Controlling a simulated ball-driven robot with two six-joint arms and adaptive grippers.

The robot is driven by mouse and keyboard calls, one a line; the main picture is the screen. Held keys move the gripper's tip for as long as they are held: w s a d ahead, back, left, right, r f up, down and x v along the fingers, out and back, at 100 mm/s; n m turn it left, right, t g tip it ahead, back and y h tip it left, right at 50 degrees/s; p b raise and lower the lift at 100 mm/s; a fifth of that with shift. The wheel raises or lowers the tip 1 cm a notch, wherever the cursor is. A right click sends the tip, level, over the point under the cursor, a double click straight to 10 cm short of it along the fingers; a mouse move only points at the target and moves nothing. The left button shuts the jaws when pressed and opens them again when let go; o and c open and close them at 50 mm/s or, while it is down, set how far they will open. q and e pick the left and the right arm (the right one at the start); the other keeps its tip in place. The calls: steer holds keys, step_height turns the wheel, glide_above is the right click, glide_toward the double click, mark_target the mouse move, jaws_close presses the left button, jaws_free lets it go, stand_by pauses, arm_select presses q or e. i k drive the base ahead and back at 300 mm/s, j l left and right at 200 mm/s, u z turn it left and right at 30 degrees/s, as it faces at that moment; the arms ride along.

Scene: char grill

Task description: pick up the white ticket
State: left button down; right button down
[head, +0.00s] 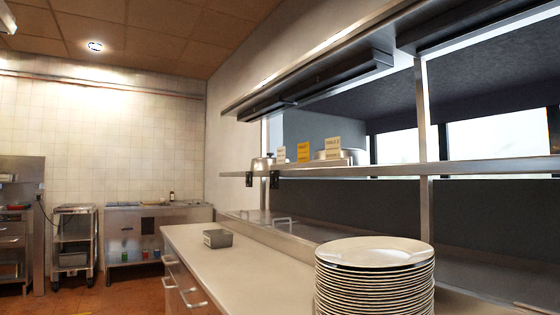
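Several small tickets stand upright along the steel pass shelf (385,168) at eye height. A narrow white ticket (281,154) is on the left. A yellow-orange ticket (303,152) stands to its right. A larger pale, cream-white ticket (333,147) is farther right, in front of a metal container (350,156). Their printing is too small to read. Neither of my grippers shows in the head view.
A tall stack of white plates (375,285) stands on the near right of the counter (205,252). A small grey metal pan (217,239) sits farther back. Drawers with handles line the counter's left side. Open floor (125,293) lies to the left, before a cart (73,243).

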mark_target(281, 152)
steer(key=i+j, duration=0.15)
steer(key=j, duration=0.2)
steer(key=i+j, duration=0.15)
steer(key=j, duration=0.2)
steer(key=i+j+z, duration=0.1)
steer(key=j, duration=0.3)
steer(key=i+j, duration=0.15)
steer(key=j, duration=0.2)
steer(key=i+j, duration=0.15)
steer(key=j, duration=0.2)
steer(key=i+j+z, duration=0.1)
steer(key=j, duration=0.3)
